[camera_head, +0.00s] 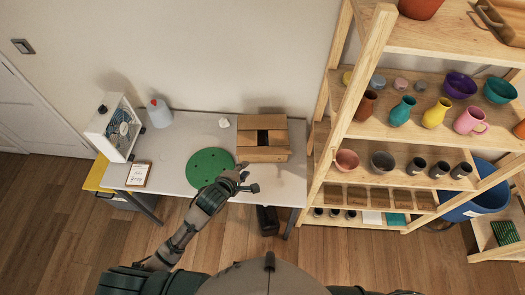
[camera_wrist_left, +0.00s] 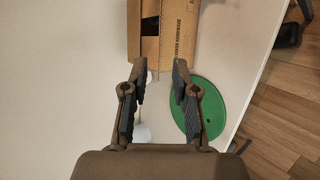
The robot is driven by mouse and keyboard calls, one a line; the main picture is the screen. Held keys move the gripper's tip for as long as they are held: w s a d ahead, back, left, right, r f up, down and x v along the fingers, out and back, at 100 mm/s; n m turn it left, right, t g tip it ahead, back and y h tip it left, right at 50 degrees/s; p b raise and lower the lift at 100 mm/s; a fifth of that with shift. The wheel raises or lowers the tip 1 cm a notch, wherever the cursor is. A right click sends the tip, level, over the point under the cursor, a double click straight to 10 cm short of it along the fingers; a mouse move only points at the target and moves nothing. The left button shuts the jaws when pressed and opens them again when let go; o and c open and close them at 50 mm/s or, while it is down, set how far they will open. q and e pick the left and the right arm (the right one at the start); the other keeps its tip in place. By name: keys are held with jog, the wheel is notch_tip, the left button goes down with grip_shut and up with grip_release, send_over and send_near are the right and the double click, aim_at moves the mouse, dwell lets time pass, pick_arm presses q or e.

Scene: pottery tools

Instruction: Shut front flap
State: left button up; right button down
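A brown cardboard box (camera_head: 284,137) stands on the white table near its right end. Its top has a dark gap in the middle. A lighter front flap (camera_head: 262,155) runs along its near side. In the left wrist view the box (camera_wrist_left: 148,48) is at the top, with a printed flap (camera_wrist_left: 181,32) beside the dark opening. My left gripper (camera_head: 244,178) is just in front of the box, near its left front corner. In the left wrist view its fingers (camera_wrist_left: 153,68) are apart and empty, pointing at the box. My right gripper is not in view.
A green disc (camera_head: 207,167) lies on the white table (camera_head: 178,140) left of the box. A white bottle (camera_head: 159,112), a framed card (camera_head: 139,174) and a white-framed box (camera_head: 114,127) stand farther left. A wooden shelf (camera_head: 345,115) with pottery rises close on the right.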

aim_at(263, 151)
pick_arm(q)
jog(key=x, duration=1.6)
jog(key=shift+w+d+f+p, duration=0.2)
jog(key=shift+d+p, duration=0.15)
jog(key=shift+d, duration=0.5)
grip_shut()
